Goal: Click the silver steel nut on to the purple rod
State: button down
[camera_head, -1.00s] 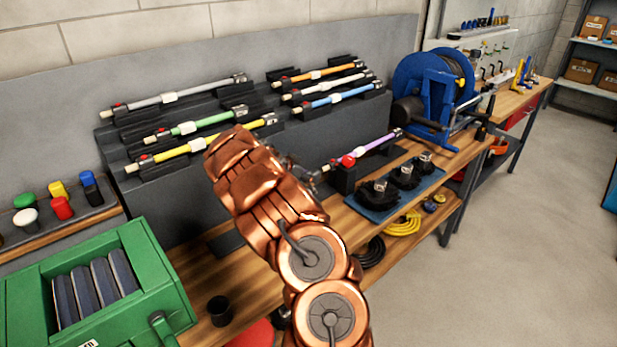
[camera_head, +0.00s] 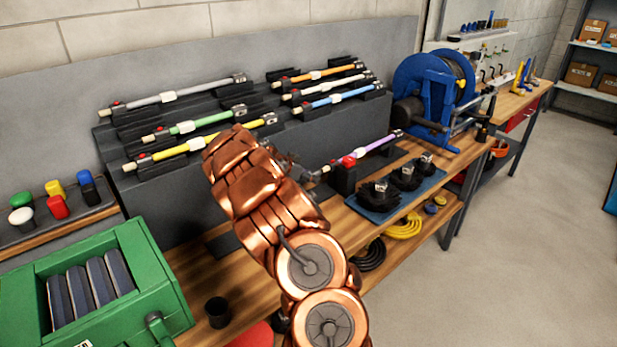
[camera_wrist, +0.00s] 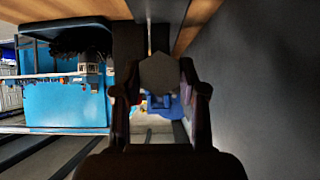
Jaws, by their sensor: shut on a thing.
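The purple rod (camera_head: 382,143) lies at a slant in a black holder (camera_head: 342,180) on the bench, with a red button (camera_head: 349,160) near its left end. My gripper (camera_head: 311,176) is at that left end, partly hidden behind my copper-coloured arm. In the wrist view my gripper's dark fingers (camera_wrist: 161,98) stand either side of a grey six-sided piece (camera_wrist: 159,71), which looks like the silver steel nut. The fingers are shut on it. In the head view a small grey piece (camera_head: 326,168) sits between gripper and red button; whether it touches the rod I cannot tell.
A blue mat (camera_head: 366,205) with black brushes (camera_head: 405,176) lies to the right of the holder. Racked rods (camera_head: 190,147) stand behind my arm. A blue reel (camera_head: 432,90) is at the back right, a green box (camera_head: 165,290) at the front left.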

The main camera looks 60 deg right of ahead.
aim_at(316, 170)
jog(key=shift+s+d+b, duration=0.2)
jog(key=shift+d+b, duration=0.5)
jog(key=shift+b, duration=0.15)
jog(key=shift+s+d+b, duration=0.2)
jog(key=shift+d+b, duration=0.5)
jog(key=shift+b, duration=0.1)
jog(key=shift+s+d+b, duration=0.2)
jog(key=shift+d+b, duration=0.5)
jog(key=shift+b, duration=0.15)
dwell(0.8)
jog(key=c, duration=0.6)
grip_release()
jog(key=shift+o, duration=0.2)
jog(key=v, duration=1.2)
